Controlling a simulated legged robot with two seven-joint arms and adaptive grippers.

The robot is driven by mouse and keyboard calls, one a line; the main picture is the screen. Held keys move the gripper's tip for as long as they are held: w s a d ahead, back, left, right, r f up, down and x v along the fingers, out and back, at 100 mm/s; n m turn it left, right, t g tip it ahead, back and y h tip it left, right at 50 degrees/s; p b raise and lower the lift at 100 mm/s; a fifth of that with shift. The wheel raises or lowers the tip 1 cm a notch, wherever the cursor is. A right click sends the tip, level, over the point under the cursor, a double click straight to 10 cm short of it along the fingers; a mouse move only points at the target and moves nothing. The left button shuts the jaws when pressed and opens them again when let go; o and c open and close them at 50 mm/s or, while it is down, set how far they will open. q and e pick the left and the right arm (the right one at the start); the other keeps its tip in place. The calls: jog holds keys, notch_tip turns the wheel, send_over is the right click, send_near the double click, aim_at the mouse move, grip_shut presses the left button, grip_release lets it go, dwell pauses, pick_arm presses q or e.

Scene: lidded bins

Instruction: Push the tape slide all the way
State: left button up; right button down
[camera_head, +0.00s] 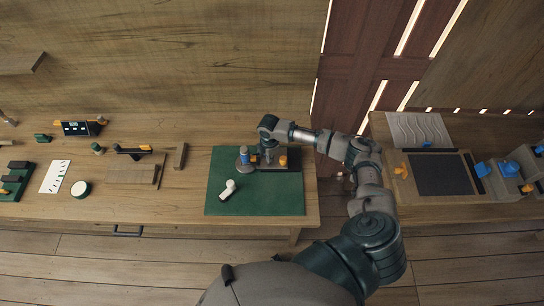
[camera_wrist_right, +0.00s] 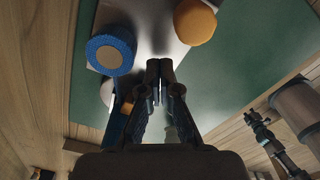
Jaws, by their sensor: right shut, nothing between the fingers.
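The tape device on the green mat has a dark base (camera_head: 292,163), a blue round part (camera_head: 244,155) at its left and an orange knob (camera_head: 283,160) at its right. In the right wrist view the blue part (camera_wrist_right: 110,52) is a ring around a tan middle, and the orange knob (camera_wrist_right: 195,21) is at the top, with a light grey surface between them. My right gripper (camera_head: 266,158) is over the device between these two parts. Its fingertips (camera_wrist_right: 159,68) are together and empty. I cannot tell whether they touch the slide. My left gripper is out of view.
A white piece (camera_head: 229,188) lies on the green mat (camera_head: 265,204), left of the gripper. A grey block (camera_head: 181,156) and several small tools are farther left on the table. The front right of the mat is clear. A second table with blue parts (camera_head: 483,169) stands right.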

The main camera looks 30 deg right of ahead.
aim_at(284, 158)
dwell(0.4)
jog(key=shift+s+d+p, duration=0.4)
jog(key=shift+d+p, duration=0.05)
jog(key=shift+d, duration=0.2)
jog(key=shift+s+d+p, duration=0.35)
jog(key=shift+d+p, duration=0.05)
jog(key=shift+d, duration=0.2)
jog(key=shift+s+d+p, duration=0.45)
jog(key=shift+s+d, duration=0.15)
jog(key=shift+d, duration=0.35)
jog(key=shift+s+d+p, duration=0.45)
jog(key=shift+s+d, duration=0.1)
jog(key=shift+d, duration=0.4)
jog(key=shift+w+a+r+p, duration=0.1)
jog(key=shift+w+a+p, duration=0.25)
jog(key=shift+a, duration=0.35)
notch_tip(284, 158, up, 3)
jog(key=shift+f+p, duration=0.1)
jog(key=shift+p, duration=1.15)
jog(key=shift+r, duration=2)
